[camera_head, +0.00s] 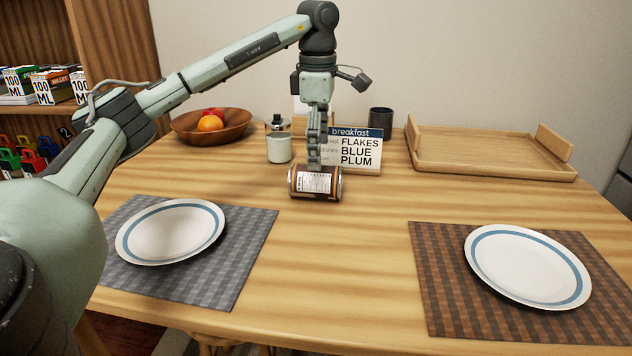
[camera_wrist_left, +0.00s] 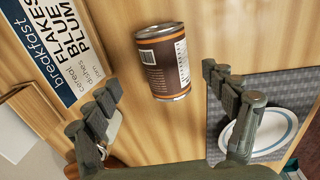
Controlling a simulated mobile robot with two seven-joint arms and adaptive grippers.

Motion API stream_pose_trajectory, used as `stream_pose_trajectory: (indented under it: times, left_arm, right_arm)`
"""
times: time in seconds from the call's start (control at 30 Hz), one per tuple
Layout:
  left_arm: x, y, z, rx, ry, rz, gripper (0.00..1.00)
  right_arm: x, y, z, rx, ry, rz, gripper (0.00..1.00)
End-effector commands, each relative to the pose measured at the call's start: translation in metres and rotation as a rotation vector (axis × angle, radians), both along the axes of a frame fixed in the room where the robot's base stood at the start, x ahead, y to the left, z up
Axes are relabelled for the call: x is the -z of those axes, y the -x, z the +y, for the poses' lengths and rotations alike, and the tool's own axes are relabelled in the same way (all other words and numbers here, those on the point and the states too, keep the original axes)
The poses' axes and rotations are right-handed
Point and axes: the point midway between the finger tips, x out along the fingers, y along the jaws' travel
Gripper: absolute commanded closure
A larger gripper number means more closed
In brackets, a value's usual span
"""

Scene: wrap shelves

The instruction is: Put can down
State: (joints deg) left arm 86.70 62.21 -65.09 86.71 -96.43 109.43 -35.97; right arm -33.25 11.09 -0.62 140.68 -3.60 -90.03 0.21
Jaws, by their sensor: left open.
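A brown can (camera_head: 315,183) with a white label and silver ends lies on its side on the wooden table, in front of the breakfast sign. It also shows in the left wrist view (camera_wrist_left: 164,62), just beyond and between the fingertips. My left gripper (camera_head: 316,158) points down above and slightly behind the can. In the left wrist view its fingers (camera_wrist_left: 161,82) are spread apart, with the can not gripped. Whether a fingertip touches the can I cannot tell. My right gripper is not in view.
The breakfast sign (camera_head: 356,150) stands close behind the can. Plates on a grey placemat (camera_head: 250,245) and brown placemat (camera_head: 440,280) flank clear table in the middle.

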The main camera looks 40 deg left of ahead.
Motion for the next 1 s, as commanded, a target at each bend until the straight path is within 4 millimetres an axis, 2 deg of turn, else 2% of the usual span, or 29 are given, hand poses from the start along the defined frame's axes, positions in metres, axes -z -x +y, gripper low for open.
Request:
stream_pose_trajectory:
  times: [0.27, 0.5, 0.63, 0.83, 0.87, 1.0]
  left_arm:
    - [0.032, 0.001, 0.0, 0.004, -0.002, 0.003, 0.16]
    - [0.067, 0.002, -0.004, 0.003, -0.002, 0.003, 0.16]
    - [0.075, 0.001, -0.003, 0.002, -0.002, 0.002, 0.16]
    - [0.076, 0.001, -0.004, 0.002, -0.002, 0.001, 0.16]
    - [0.076, 0.001, -0.004, 0.002, -0.002, 0.001, 0.17]
    - [0.076, 0.001, -0.004, 0.002, -0.002, 0.001, 0.35]
  right_arm:
    - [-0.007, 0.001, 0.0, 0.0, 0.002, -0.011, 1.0]
    - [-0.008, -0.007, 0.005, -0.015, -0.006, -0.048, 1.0]
    - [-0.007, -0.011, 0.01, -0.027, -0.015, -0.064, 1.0]
    - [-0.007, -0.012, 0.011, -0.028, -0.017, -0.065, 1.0]
    - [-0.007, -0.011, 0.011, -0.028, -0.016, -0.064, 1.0]
    - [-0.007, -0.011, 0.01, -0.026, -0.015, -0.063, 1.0]
